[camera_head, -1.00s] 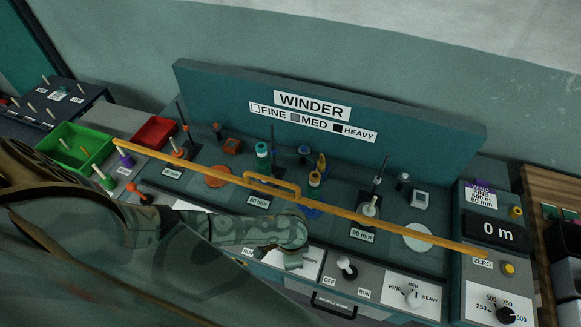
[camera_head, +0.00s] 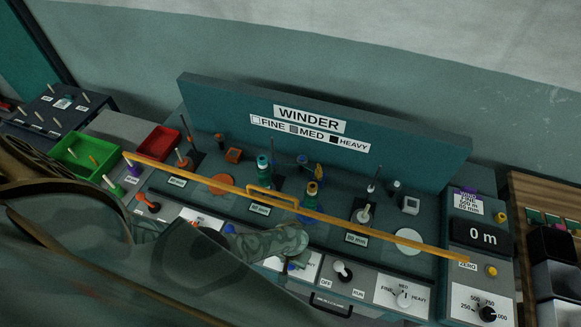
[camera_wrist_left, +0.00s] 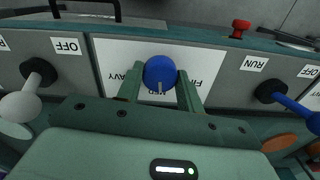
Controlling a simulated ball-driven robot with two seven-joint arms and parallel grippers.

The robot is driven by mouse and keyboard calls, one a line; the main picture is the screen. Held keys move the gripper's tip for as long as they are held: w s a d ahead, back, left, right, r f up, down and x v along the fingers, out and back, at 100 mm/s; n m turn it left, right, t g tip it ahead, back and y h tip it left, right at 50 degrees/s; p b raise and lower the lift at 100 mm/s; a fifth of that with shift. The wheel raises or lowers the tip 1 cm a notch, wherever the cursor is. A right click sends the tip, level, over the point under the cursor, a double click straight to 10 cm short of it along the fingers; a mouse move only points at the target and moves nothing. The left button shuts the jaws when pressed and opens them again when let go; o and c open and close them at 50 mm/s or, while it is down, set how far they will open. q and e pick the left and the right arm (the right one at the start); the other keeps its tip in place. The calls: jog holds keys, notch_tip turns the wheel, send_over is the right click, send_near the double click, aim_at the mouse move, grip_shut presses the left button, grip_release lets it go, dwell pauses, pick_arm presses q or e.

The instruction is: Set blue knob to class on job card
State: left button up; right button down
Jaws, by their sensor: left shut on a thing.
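The blue knob (camera_wrist_left: 160,71) sits on a white label plate in the left wrist view, between the fingers of my left gripper (camera_wrist_left: 159,88). The fingers are shut on its sides. Its white pointer mark faces the MED lettering, with HEAVY and FINE to either side, all upside down. In the head view my left gripper (camera_head: 289,262) is at the winder's front panel and mostly hides this knob. The job card (camera_head: 468,203) at the right reads WIND, FINE, a length hard to read, and 80 mm. My right gripper is not in view.
A long yellow bar (camera_head: 360,234) crosses above the winder deck, with posts and spools behind it. A white switch (camera_head: 343,270) and a white FINE/MED/HEAVY knob (camera_head: 404,299) lie right of my gripper. Another blue lever (camera_wrist_left: 300,110) is close by in the wrist view.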

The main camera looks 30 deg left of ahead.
pick_arm(q)
jog(key=n+p, duration=0.1)
jog(key=n, duration=0.4)
jog(key=shift+d+n, duration=0.1)
jog(key=shift+n, duration=0.2)
jog(key=n, duration=0.4)
jog(key=shift+n, duration=0.3)
jog(key=shift+w+n, duration=0.1)
jog(key=shift+n, duration=0.2)
jog(key=o, duration=1)
jog(key=shift+r, duration=0.1)
